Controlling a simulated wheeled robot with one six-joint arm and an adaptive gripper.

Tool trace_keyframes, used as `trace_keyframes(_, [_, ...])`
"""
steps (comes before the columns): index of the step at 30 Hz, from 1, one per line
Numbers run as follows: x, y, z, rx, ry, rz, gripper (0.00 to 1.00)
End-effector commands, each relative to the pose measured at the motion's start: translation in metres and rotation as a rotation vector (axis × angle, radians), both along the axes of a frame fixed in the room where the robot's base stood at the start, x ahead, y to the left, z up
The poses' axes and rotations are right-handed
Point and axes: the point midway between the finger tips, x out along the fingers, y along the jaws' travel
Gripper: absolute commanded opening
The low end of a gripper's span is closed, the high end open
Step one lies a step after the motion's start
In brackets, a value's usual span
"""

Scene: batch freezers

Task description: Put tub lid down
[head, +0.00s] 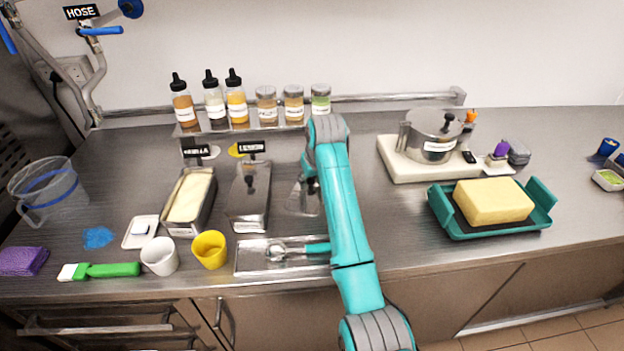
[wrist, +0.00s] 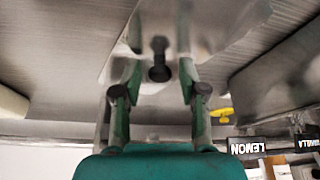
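A steel tub lid (head: 303,203) with a black knob is below my gripper, on or just above the counter, right of the lidded tub (head: 249,208). In the wrist view, the lid (wrist: 205,25) and its knob (wrist: 159,72) are under my gripper (wrist: 160,72). The fingers stand apart on both sides of the knob, with a gap visible on each side. My arm partly hides the lid and gripper in the head view. The left tub (head: 190,200) is open and shows a pale yellow filling. The LEMON sign (wrist: 249,148) shows at lower right.
A steel tray (head: 245,262) with a scoop lies in front. A white cup (head: 160,257) and a yellow cup (head: 209,250) stand beside it. Bottles and jars stand on a back shelf (head: 280,122). A white scale (head: 395,165) bears a pot.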

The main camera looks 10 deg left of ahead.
Motion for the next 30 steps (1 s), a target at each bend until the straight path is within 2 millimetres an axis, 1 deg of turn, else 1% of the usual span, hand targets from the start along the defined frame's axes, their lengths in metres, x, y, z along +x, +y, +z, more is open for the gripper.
trace_keyframes(8, [0.0, 0.0, 0.001, 0.0, 0.0, 0.0, 0.47])
trace_keyframes(11, [0.0, 0.0, 0.004, 0.0, 0.0, 0.0, 0.47])
trace_keyframes(13, [-0.002, -0.001, 0.01, 0.0, -0.001, 0.0, 0.47])
trace_keyframes(17, [-0.009, -0.005, 0.03, 0.001, -0.004, 0.0, 0.47])
trace_keyframes(24, [-0.025, -0.014, 0.075, 0.001, -0.004, 0.0, 0.47])
trace_keyframes(30, [-0.035, -0.02, 0.102, 0.001, -0.002, 0.0, 0.47])
